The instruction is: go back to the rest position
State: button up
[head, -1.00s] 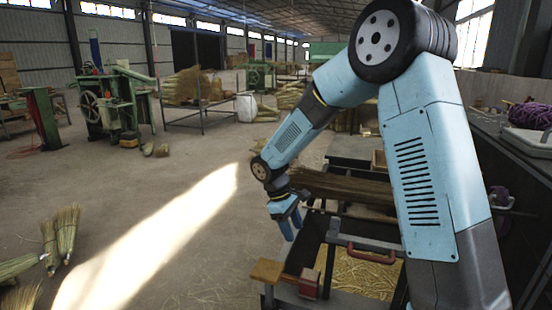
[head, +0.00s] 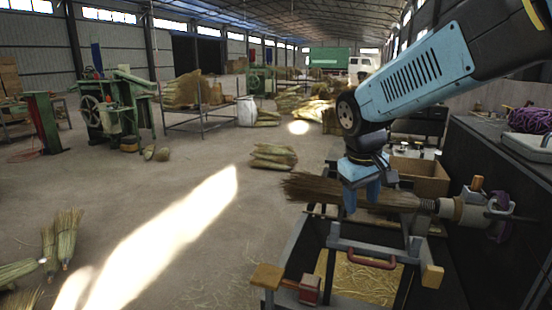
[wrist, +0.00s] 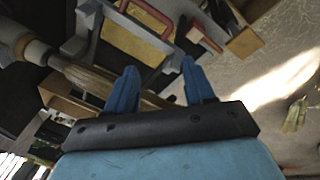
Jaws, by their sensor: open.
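My gripper (head: 362,204) points down with its two blue fingers apart and nothing held between them. In the head view the fingers overlap the straw bundle (head: 305,188), which lies across the winding bench with its bristles to the left. The bundle's right end meets the spindle (head: 452,208). In the wrist view the open fingers (wrist: 158,70) show with the bundle (wrist: 88,76) passing below and behind them. I cannot tell whether the fingers touch it.
The bench has a tray of loose straw (head: 372,284), a red handle (head: 362,258) and a small wooden pad (head: 267,276). A cardboard box (head: 420,176) stands behind. A dark counter (head: 480,150) bounds the right.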

jog(key=s+d+r+m+t, duration=0.1)
jog(key=s+d+r+m, duration=0.1)
jog(key=s, duration=0.4)
jog(key=s+d+r+m+t+y, duration=0.1)
jog(key=s+d+m+t, duration=0.1)
jog(key=s, duration=0.4)
jog(key=shift+s+d+r+m+y, duration=0.3)
jog(key=shift+d+r, duration=0.05)
jog(key=shift+r, duration=0.05)
